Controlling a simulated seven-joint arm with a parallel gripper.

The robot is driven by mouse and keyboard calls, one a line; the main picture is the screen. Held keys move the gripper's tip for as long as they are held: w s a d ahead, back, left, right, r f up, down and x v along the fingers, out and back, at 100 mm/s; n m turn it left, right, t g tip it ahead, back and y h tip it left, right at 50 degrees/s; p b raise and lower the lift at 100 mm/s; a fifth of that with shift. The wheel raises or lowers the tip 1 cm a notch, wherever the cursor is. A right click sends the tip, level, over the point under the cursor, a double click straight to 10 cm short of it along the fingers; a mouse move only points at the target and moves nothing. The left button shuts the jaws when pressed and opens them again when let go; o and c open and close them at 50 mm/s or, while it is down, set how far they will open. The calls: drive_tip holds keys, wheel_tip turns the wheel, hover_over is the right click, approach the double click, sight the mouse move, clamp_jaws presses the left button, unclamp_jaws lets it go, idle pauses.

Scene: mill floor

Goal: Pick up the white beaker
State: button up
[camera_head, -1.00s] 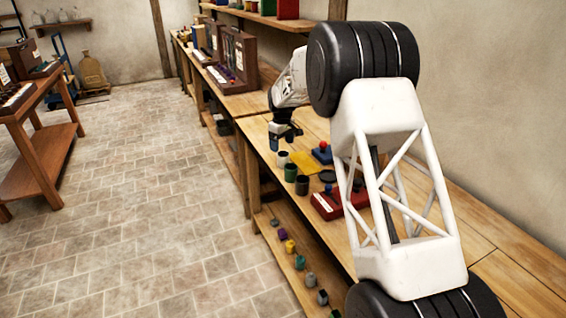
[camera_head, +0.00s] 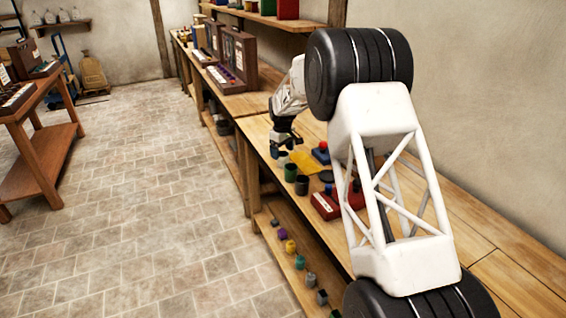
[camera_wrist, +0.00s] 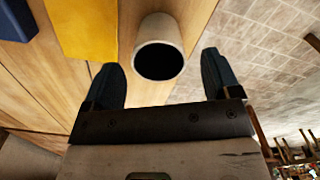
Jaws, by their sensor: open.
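The white beaker (camera_wrist: 175,29) stands near the table edge in the wrist view, its dark open mouth facing the camera. My gripper (camera_wrist: 159,62) is open, with one dark finger on either side of the beaker's mouth and a gap to each. Nothing is held. In the head view my gripper (camera_head: 285,147) is low over the workbench and the beaker (camera_head: 283,159) is partly hidden just below it.
A green beaker (camera_head: 290,173) and a dark beaker (camera_head: 301,185) stand nearby along the workbench edge. A yellow sheet (camera_wrist: 86,28) lies beside the white beaker. A blue thing (camera_wrist: 15,20) is farther left.

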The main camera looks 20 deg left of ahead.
sight(283, 159)
drive_tip(key=shift+d+f, duration=0.15)
drive_tip(key=shift+f, duration=2)
drive_tip(key=c, duration=1.1)
drive_tip(key=shift+r, duration=5)
drive_tip(key=shift+d, duration=0.1)
